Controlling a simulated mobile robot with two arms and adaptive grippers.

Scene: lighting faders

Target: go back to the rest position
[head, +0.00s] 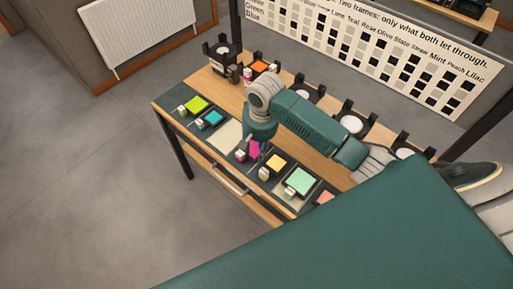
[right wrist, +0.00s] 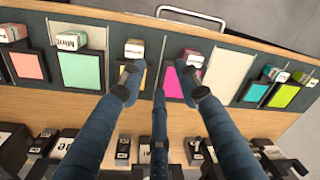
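My right gripper (head: 254,149) hangs over the front row of colour swatches on the table, near the magenta swatch (head: 254,149). In the right wrist view its fingers (right wrist: 161,88) are spread apart with nothing between them, above the yellow swatch (right wrist: 127,76) and the magenta swatch (right wrist: 174,84). I cannot tell how far the fingertips are from the surface. My left gripper is not in view.
The wooden table (head: 222,91) carries lime (head: 196,104), teal (head: 213,118) and mint (head: 299,181) swatches with small labelled blocks. Black holders (head: 222,54) line the back. A large chart board (head: 390,50) stands behind. Open floor (head: 90,190) lies left.

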